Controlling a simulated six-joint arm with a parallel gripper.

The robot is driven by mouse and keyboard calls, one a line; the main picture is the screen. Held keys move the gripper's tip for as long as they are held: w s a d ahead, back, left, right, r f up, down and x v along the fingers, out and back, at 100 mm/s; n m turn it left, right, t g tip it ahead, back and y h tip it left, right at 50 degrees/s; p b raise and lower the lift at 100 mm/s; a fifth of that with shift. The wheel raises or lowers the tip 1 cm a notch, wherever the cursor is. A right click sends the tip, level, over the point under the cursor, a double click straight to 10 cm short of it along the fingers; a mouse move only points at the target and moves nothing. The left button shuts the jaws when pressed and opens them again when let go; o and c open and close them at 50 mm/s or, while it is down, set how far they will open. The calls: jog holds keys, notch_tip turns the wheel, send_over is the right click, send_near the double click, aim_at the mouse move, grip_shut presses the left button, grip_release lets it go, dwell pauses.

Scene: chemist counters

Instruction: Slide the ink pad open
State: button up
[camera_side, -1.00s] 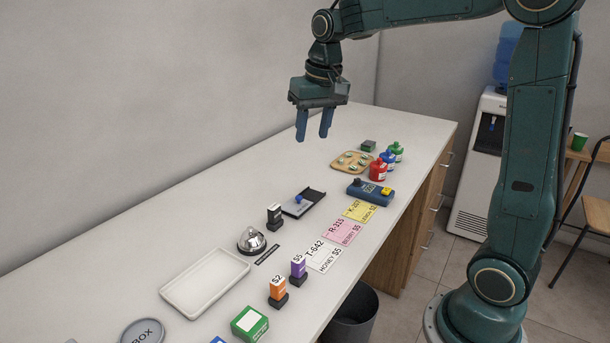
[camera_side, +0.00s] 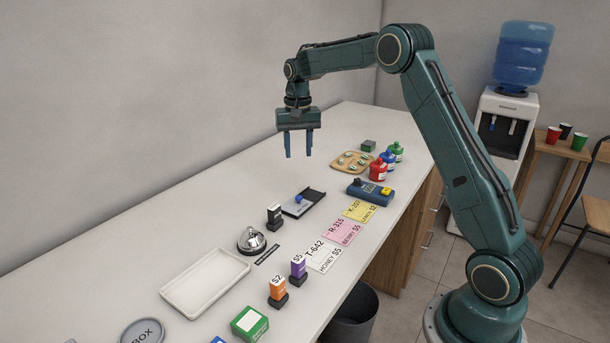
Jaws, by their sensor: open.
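A flat dark case with a grey cover and a blue knob, which looks like the ink pad (camera_side: 315,196), lies on the white counter near its middle. The grey cover sits toward its left end, and dark surface shows at the right end. My gripper (camera_side: 298,154) is open and empty, fingers pointing down, above the counter. In the picture it is above the pad, with a clear gap and touching nothing.
A black stamp (camera_side: 274,217) stands close left of the pad. A blue device with a yellow button (camera_side: 369,191) lies to its right. Price cards (camera_side: 340,231) lie in front, and a bell (camera_side: 251,240) and white tray (camera_side: 206,283) lie further left. The counter behind the pad is clear.

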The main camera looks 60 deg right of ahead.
aim_at(299, 197)
notch_tip(299, 197, down, 14)
jog(key=shift+r, duration=0.1)
dwell(0.9)
jog(key=shift+c, duration=0.2)
jog(key=shift+d, duration=0.1)
grip_shut()
